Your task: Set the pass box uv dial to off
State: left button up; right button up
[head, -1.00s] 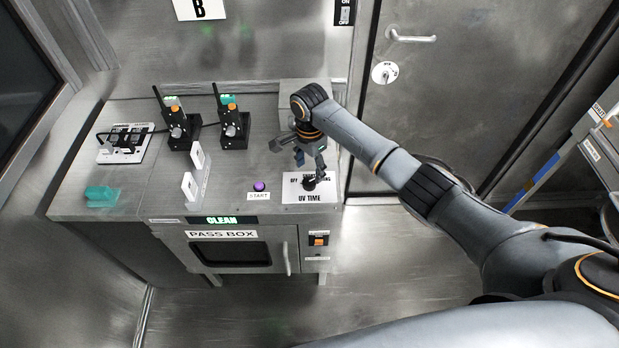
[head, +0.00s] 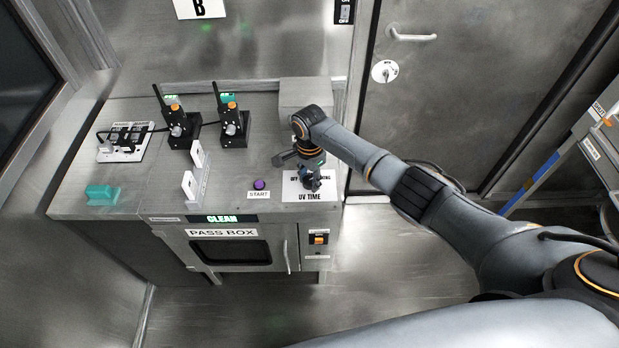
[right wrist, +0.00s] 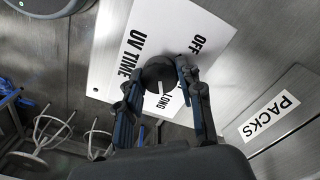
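The black UV dial (right wrist: 158,72) sits on a white plate (head: 291,191) marked UV TIME, at the right end of the pass box top. In the right wrist view the plate reads OFF and LONG, with a short word between them partly hidden. A pale pointer mark on the dial is toward the LONG side. My right gripper (head: 312,180) is down at the dial. In the right wrist view its two fingers (right wrist: 157,77) stand apart on either side of the dial; firm contact is not clear. My left gripper is not in view.
A purple START button (head: 260,184) is left of the dial plate. Two black radio-like devices (head: 233,128), white upright tags and a teal object (head: 102,195) stand farther left. A grey box (head: 306,93) is behind the gripper. The pass box door (head: 281,249) is below.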

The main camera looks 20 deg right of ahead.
jog(key=shift+n, duration=0.4)
jog(key=n+p, duration=0.1)
jog(key=n, duration=0.3)
jog(key=shift+p, duration=0.3)
jog(key=n+p, duration=0.1)
jog(key=n, duration=1.1)
jog(key=shift+n, duration=0.3)
jog(key=n, duration=0.6)
jog(key=shift+n, duration=0.4)
jog(key=o, duration=1.2)
jog(key=shift+a, duration=0.1)
